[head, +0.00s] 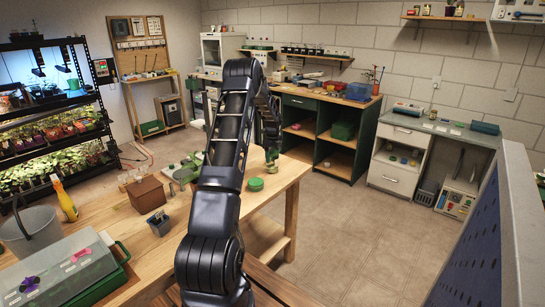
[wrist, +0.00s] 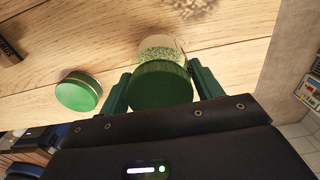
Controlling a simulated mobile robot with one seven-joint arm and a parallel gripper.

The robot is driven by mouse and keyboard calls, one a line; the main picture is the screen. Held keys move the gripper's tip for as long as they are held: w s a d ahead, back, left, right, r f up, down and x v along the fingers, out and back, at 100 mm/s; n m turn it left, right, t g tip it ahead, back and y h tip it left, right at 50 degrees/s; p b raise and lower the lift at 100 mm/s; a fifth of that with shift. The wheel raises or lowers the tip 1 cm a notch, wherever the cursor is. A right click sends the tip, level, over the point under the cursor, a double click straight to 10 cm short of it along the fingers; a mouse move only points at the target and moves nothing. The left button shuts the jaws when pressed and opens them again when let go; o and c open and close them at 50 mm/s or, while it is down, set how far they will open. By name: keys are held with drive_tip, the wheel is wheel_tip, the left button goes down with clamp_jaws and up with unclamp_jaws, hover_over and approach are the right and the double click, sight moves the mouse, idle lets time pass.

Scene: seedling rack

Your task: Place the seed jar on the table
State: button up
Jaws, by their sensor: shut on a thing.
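The seed jar (wrist: 161,84) has a round green lid and a clear body with green grains inside. In the wrist view it sits between the two green fingers of my gripper (wrist: 162,88), which is shut on it. In the head view my gripper (head: 271,153) is at the far right part of the wooden table (head: 277,190), and my arm hides part of that area. The jar is over the table top; I cannot tell whether its base touches the wood.
A green round tin (head: 256,184) lies on the table near the jar; it also shows in the wrist view (wrist: 79,91). A brown box (head: 146,193), a small pot (head: 158,222), a grey bucket (head: 30,232) and a yellow bottle (head: 65,201) stand to the left.

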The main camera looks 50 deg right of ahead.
drive_tip(key=o, duration=1.7)
